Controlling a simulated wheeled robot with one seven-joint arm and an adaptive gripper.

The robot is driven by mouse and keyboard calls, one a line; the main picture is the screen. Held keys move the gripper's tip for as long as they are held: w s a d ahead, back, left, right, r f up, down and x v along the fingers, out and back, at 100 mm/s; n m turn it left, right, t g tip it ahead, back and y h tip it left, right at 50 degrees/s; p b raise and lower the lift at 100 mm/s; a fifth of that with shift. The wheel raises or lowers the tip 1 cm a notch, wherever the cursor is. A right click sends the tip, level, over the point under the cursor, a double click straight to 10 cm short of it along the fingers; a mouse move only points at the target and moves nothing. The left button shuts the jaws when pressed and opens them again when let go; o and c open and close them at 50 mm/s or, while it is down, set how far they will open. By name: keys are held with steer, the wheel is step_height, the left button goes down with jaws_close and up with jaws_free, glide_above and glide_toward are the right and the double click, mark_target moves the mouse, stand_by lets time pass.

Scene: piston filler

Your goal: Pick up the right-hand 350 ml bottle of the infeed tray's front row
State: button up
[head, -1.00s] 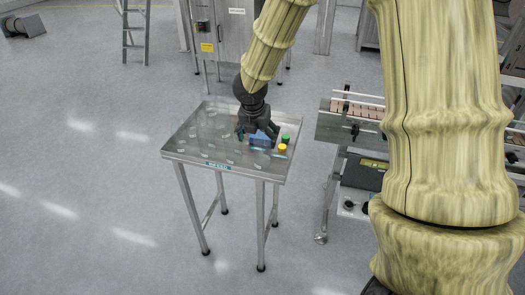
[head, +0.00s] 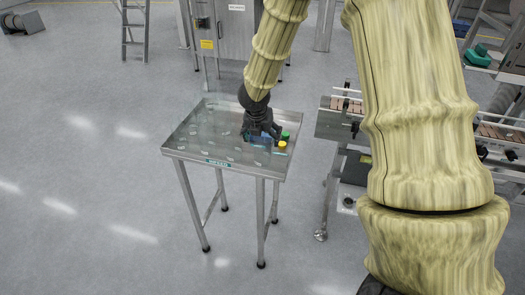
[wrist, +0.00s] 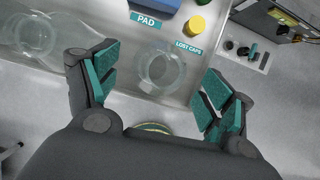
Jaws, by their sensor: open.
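The infeed tray (head: 182,153) is a steel-topped table with several clear, faint bottles on it. My gripper (head: 263,140) is over its right part, close to the blue pad. In the wrist view my gripper (wrist: 160,72) is open, one teal-padded finger on each side. A clear round bottle outline (wrist: 162,73) shows between the fingers, with no finger visibly touching it. A yellow-green rim (wrist: 150,128) shows near the palm; I cannot tell whether it belongs to that bottle. Another clear bottle (wrist: 32,38) is at the left. The bottles' sizes cannot be read.
A yellow cap (wrist: 195,24) lies near the LOST CAPS label (wrist: 188,47), beside the blue pad (wrist: 152,6). A green cap (head: 285,136) is close by. A conveyor (head: 335,125) stands right of the tray, with a floor gap between.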

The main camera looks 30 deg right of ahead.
steer(key=shift+x, duration=1.8)
steer(key=c, duration=1.1)
